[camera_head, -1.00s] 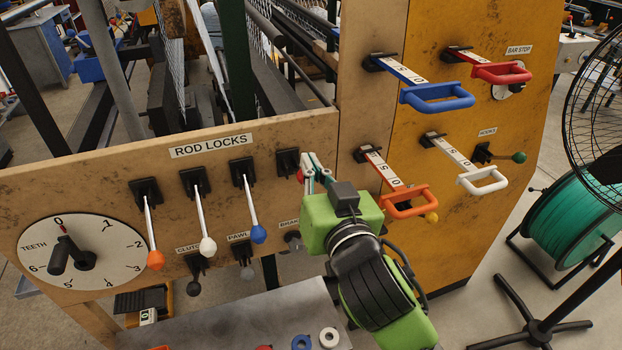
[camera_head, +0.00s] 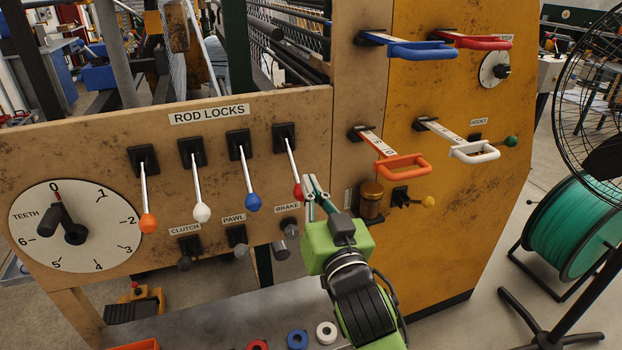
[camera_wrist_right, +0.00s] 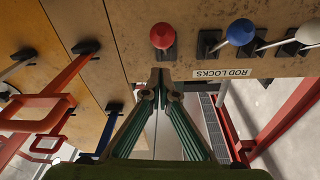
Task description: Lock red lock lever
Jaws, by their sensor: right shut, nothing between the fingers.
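The red lock lever has a red knob (camera_head: 298,191) on a thin pale rod. It is the rightmost of the levers under the ROD LOCKS label and slants down from its black mount (camera_head: 284,137), much like its neighbours. In the right wrist view the red knob (camera_wrist_right: 162,36) is just beyond the fingertips. My right gripper (camera_head: 311,189) is shut and empty, close beside the knob's right side; whether it touches is unclear. Its green-grey fingers (camera_wrist_right: 160,76) meet in the wrist view. My left gripper is not in view.
Orange (camera_head: 147,223), white (camera_head: 201,212) and blue (camera_head: 253,202) lock levers are to the left. CLUTCH, PAWL and BRAKE levers sit below. A fan (camera_head: 600,110) stands far right.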

